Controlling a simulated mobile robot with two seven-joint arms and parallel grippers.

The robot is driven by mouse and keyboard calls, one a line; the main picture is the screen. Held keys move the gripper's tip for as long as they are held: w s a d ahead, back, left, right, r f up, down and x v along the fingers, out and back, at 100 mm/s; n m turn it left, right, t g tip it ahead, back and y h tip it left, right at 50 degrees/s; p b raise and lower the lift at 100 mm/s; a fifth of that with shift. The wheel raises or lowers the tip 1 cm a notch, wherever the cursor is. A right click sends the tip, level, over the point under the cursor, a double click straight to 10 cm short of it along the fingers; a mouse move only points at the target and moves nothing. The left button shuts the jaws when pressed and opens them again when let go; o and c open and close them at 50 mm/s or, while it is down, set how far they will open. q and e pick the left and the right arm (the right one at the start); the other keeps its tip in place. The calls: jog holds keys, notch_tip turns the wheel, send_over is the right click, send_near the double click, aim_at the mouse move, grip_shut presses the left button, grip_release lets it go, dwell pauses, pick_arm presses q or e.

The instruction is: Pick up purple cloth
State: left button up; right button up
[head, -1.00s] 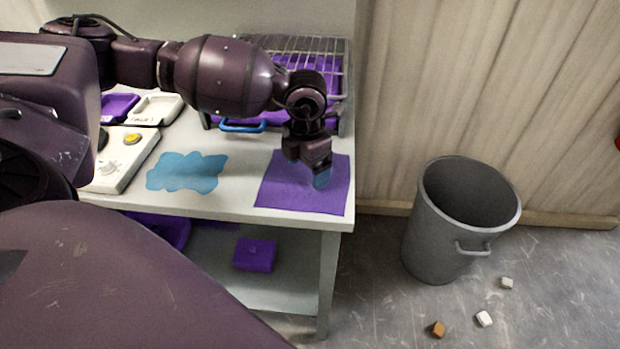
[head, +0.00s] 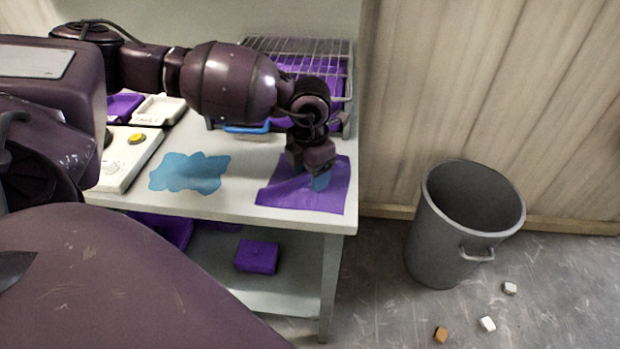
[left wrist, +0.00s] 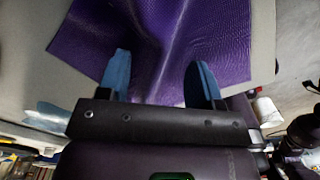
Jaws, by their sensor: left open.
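The purple cloth (head: 318,200) lies on the right end of the white table's top, near its front edge. It is creased and bunched up near my left gripper (head: 318,182). In the left wrist view the cloth (left wrist: 165,35) fills much of the upper part, with ridges running toward the fingers. My left gripper (left wrist: 160,85) has its blue-tipped fingers apart, with purple cloth showing between them. The fingertips are at the cloth, and I cannot tell how firmly they touch it. My right gripper is not in view.
A blue puddle-like patch (head: 190,172) lies on the table left of the cloth. A wire rack over a purple tray with a blue handle (head: 247,128) stands behind. A grey bin (head: 465,225) stands on the floor at right, with small blocks (head: 487,324) near it.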

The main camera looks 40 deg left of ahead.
pick_arm(q)
grip_shut()
notch_tip(320, 180, up, 4)
jog(key=shift+r+p, duration=0.25)
jog(key=shift+p, duration=0.95)
notch_tip(320, 180, up, 7)
jog(key=p, duration=0.4)
jog(key=shift+r, duration=0.2)
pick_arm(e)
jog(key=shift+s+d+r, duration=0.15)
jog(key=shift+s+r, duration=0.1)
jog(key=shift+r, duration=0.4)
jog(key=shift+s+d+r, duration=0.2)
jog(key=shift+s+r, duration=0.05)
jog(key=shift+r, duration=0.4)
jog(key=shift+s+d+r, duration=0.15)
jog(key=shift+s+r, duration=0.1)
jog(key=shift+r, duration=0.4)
